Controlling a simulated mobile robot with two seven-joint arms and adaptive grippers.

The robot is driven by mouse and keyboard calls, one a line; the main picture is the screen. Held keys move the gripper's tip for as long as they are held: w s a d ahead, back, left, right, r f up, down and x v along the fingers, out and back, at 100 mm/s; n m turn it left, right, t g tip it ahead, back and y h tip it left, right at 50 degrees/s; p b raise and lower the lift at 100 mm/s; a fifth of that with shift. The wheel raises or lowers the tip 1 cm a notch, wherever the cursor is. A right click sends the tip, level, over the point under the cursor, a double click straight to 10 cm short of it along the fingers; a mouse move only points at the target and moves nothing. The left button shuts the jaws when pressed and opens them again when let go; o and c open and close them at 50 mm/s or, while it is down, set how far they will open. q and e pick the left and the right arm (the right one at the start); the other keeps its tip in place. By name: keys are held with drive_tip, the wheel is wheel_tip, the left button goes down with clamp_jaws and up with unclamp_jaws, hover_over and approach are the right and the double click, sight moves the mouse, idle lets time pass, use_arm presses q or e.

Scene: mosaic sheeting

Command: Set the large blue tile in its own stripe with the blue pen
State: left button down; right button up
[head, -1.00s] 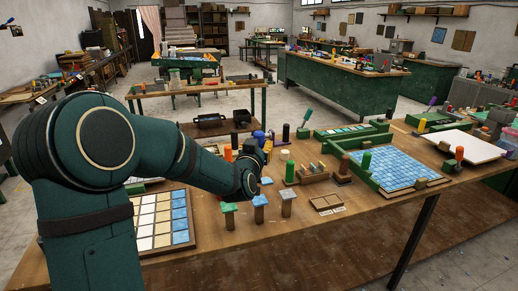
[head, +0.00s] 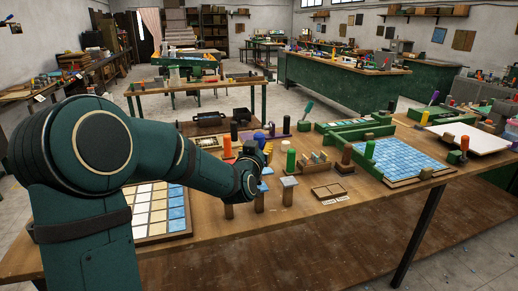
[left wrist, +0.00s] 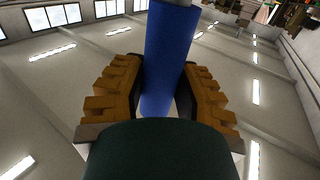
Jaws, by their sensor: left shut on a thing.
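My left gripper (head: 267,148) is above the near table, partly hidden behind my own wrist. In the left wrist view its yellow-brown fingers (left wrist: 158,100) are closed on the thick blue barrel of the blue pen (left wrist: 168,50), with the ceiling behind. The pen's tip cannot be made out. A blue-topped post (head: 261,187) stands just below and beside the gripper; whether its top is the large blue tile, I cannot tell. A board (head: 140,238) at left holds cream, white and blue columns, including a blue stripe (head: 178,212). My right gripper is not in view.
A grey-topped post (head: 289,183) and a small wooden tray (head: 328,191) stand to the right. Farther right is a blue tiled panel (head: 412,158) with green rails. Several upright coloured cylinders, including a green one (head: 291,162), stand behind. The front table edge is clear.

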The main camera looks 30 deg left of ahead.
sight(259, 134)
use_arm(q)
drive_tip(key=shift+f, duration=0.65)
idle(0.6)
drive_tip(key=shift+r, duration=0.1)
drive_tip(key=shift+r+p, duration=1.95)
drive_tip(key=shift+r, duration=1.55)
drive_tip(key=shift+f, duration=0.1)
